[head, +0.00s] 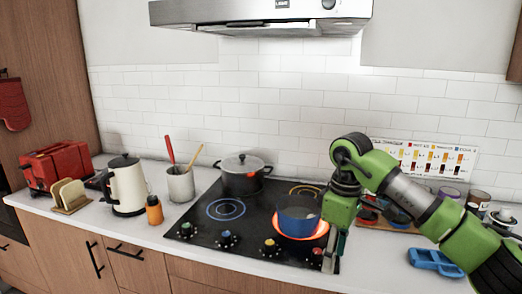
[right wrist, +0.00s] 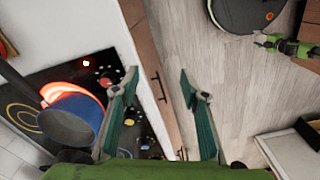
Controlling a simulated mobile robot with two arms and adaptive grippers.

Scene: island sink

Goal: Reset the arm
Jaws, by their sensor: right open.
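My right arm (head: 425,210) reaches in from the right in the head view, over the right end of the counter. My right gripper (head: 332,262) points down at the front right corner of the black cooktop, beside a blue pot. In the right wrist view its two green fingers (right wrist: 160,85) are spread apart with nothing between them. The blue pot (head: 297,222) stands on a burner that glows orange-red. It also shows left of the fingers in the right wrist view (right wrist: 72,122). My left gripper is not in view.
A dark lidded pot (head: 242,178) stands at the back of the cooktop (head: 200,228). A cream kettle (head: 126,187), an orange bottle (head: 154,211), a utensil holder (head: 180,185) and a red toaster (head: 60,163) stand left. A blue object (head: 434,262) lies on the counter at right.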

